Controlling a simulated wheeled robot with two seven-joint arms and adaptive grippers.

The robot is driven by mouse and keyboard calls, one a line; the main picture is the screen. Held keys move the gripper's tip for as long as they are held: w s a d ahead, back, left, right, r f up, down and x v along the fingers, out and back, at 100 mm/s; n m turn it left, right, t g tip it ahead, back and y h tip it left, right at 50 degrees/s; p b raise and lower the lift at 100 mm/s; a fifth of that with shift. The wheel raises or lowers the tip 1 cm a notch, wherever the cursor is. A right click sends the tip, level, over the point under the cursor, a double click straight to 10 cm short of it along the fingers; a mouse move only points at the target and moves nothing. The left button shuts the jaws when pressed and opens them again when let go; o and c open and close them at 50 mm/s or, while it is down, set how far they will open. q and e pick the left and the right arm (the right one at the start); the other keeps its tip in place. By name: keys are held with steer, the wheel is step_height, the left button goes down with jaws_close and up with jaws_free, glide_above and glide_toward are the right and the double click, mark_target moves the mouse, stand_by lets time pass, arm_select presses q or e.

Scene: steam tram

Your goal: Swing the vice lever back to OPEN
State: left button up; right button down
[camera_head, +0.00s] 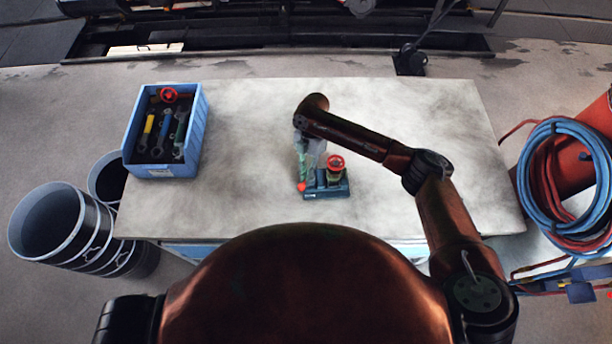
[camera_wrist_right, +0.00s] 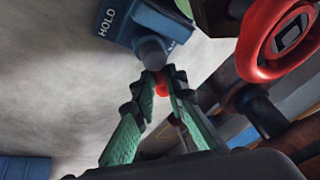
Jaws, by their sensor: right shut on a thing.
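The small blue vice fixture (camera_head: 339,190) stands on the table, with a red handwheel (camera_head: 335,162) on top. Its lever ends in a red knob (camera_head: 301,187) at the fixture's left side. My right gripper (camera_head: 302,179) reaches down over the knob. In the right wrist view, the green fingers (camera_wrist_right: 162,88) are shut on the lever's red knob (camera_wrist_right: 161,83), beside a dark grey round pivot. The blue plate (camera_wrist_right: 122,28) there carries the word HOLD; a second label is mostly hidden. The handwheel (camera_wrist_right: 279,40) is close to the right of the fingers. My left gripper is not in view.
A blue crate (camera_head: 203,119) of tools stands at the table's left end. Black buckets (camera_head: 45,222) stand on the floor at left. A coiled blue hose (camera_head: 535,183) hangs at right. The pale tabletop (camera_head: 245,130) is clear between crate and fixture.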

steer(key=c, duration=2)
jaws_free()
steer(key=shift+o, duration=0.2)
steer(key=v, duration=1.2)
